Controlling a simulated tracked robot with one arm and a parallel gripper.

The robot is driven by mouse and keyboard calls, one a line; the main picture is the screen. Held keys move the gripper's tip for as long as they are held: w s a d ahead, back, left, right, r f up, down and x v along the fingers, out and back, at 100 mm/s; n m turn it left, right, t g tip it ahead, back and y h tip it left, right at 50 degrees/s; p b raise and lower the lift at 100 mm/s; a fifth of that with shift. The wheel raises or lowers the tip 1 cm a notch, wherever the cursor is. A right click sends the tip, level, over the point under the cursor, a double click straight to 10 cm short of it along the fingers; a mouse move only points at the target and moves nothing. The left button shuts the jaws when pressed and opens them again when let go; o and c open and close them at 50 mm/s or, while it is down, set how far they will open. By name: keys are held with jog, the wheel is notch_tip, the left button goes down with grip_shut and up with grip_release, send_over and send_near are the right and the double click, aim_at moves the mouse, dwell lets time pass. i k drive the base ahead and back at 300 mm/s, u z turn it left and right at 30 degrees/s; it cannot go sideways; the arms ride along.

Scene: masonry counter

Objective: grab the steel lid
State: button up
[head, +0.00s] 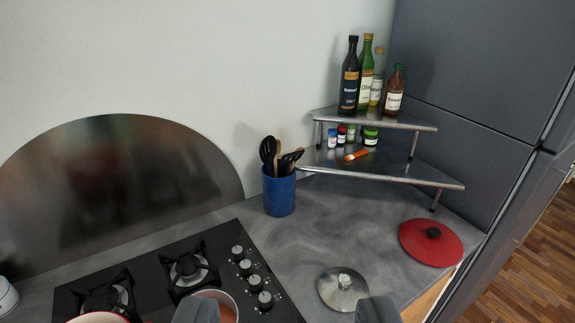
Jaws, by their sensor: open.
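The steel lid (334,295) lies on the grey counter, right of the stove and near the front edge. It is round and shiny with a small knob on top. My gripper (286,312) shows at the bottom edge of the picture, with its two grey fingers spread apart and nothing between them. The right finger appears just in front of the lid's lower right edge. The left finger covers part of a pot on the stove. I cannot tell the height of the fingers above the counter.
A red lid (418,248) lies to the right near the counter edge. The black gas stove (215,250) with a pot (228,301) is at left. A blue utensil holder (279,194) and a steel corner shelf (400,174) with bottles stand behind. Counter around the steel lid is clear.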

aim_at(340, 289)
jog(key=z, duration=0.35)
jog(key=k, duration=0.9)
jog(key=z, duration=0.35)
jog(key=i, duration=1.5)
jog(key=u, duration=0.55)
